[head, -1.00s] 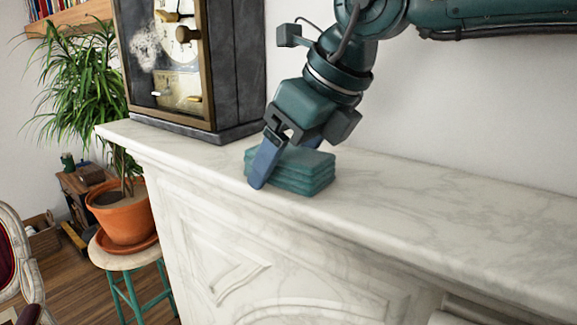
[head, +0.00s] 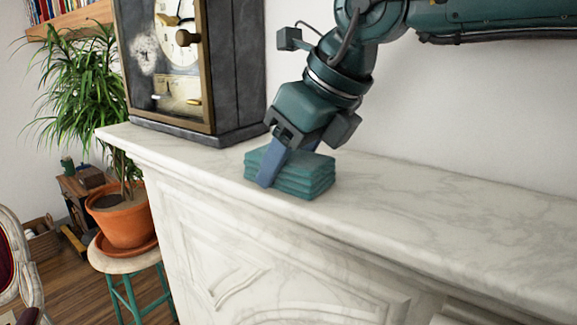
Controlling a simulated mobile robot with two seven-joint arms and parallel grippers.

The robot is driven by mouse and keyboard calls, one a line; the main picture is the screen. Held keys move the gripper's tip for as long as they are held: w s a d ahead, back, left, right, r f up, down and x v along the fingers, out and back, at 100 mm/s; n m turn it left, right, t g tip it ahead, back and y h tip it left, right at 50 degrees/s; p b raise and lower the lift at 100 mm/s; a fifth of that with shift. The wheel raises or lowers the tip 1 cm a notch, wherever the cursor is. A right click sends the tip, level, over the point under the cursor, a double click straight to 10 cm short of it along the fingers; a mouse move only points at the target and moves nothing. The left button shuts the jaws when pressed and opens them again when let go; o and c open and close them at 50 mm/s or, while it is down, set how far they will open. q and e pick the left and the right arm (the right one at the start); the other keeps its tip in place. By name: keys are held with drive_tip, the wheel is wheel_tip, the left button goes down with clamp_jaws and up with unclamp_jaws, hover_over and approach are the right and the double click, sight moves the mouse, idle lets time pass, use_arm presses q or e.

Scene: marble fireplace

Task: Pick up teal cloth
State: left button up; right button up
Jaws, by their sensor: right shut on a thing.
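The teal cloth (head: 312,178) is a folded stack on the white marble mantel, near its front edge. My right gripper (head: 272,172) reaches down onto it from above. One blue finger shows against the cloth's left front side; the other finger is hidden behind the gripper and cloth. The gripper is shut on the cloth. The cloth appears to rest on the mantel, and I see no clear gap under it. My left gripper is not in view.
A dark clock (head: 190,65) stands on the mantel just left of the cloth. The mantel (head: 450,215) is clear to the right. A potted plant (head: 122,218) on a stool (head: 125,262) stands below at the left, near a chair (head: 20,260).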

drive_tip(key=shift+r+p, duration=0.5)
drive_tip(key=shift+p, duration=0.2)
wheel_tip(320, 180, up, 10)
drive_tip(key=shift+f+b, duration=0.25)
drive_tip(key=shift+b, duration=0.05)
